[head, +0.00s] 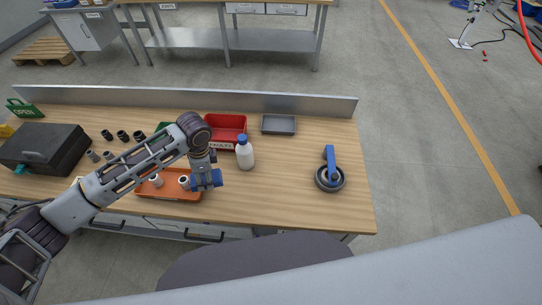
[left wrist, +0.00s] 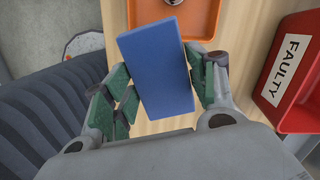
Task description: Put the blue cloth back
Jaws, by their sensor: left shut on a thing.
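The blue cloth (left wrist: 158,80) looks like a flat, folded rectangle in the left wrist view. My left gripper (left wrist: 157,68) is shut on it, with green-padded fingers on both sides. In the head view, the blue cloth (head: 209,180) is at the tip of my left gripper (head: 203,170), over the right end of the orange tray (head: 168,195). I cannot tell whether the cloth touches the tray or the table. My right gripper is not in view.
A red bin marked FAULTY (head: 225,130), a white bottle with a blue cap (head: 244,154) and a grey tray (head: 278,125) stand nearby. A round dark item with a blue bar (head: 329,174) is farther right. The wooden tabletop (head: 285,185) between is clear.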

